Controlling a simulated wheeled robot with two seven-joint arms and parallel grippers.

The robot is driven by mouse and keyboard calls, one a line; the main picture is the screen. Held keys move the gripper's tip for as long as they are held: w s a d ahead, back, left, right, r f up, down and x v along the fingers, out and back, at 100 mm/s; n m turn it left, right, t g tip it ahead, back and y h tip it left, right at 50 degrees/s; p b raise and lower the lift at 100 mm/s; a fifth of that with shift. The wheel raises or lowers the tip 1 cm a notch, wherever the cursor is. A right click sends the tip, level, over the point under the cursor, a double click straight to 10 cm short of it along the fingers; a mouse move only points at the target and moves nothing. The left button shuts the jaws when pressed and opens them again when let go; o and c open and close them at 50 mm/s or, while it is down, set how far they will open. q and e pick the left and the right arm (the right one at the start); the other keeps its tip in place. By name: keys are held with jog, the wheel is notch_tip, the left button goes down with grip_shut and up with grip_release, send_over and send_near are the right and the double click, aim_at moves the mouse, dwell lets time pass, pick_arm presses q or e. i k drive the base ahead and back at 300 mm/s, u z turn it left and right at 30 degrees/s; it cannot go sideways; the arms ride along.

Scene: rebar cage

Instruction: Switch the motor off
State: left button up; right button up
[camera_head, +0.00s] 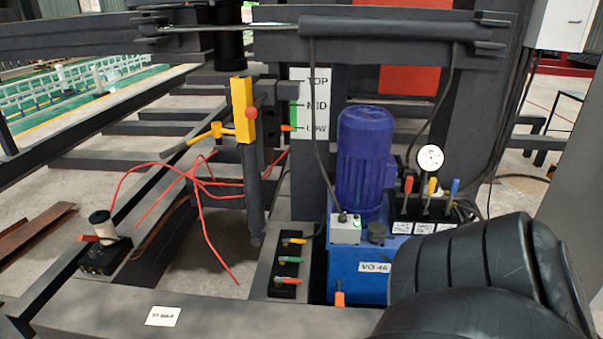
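The blue motor (366,165) stands upright on a blue tank (362,272) right of the middle. A small light grey box (345,231) sits at the front of the motor's foot, with a small knob or toggle (342,217) on top and a cable running up from it. The knob is too small to tell its position. A rounded black arm link of mine covers the lower right and hides part of the tank's right side. Neither gripper shows in this view.
Levers with red, yellow and blue handles (430,190) and a round gauge (430,158) stand right of the motor. A block with several small coloured valve handles (288,262) lies left of the tank. A yellow post (244,110) and loose red cords (205,190) are farther left.

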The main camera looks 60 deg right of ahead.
aim_at(342, 219)
jog(key=z, duration=0.35)
jog(key=i, duration=0.95)
jog(key=z, duration=1.3)
jog(key=i, duration=0.35)
jog(key=z, duration=0.35)
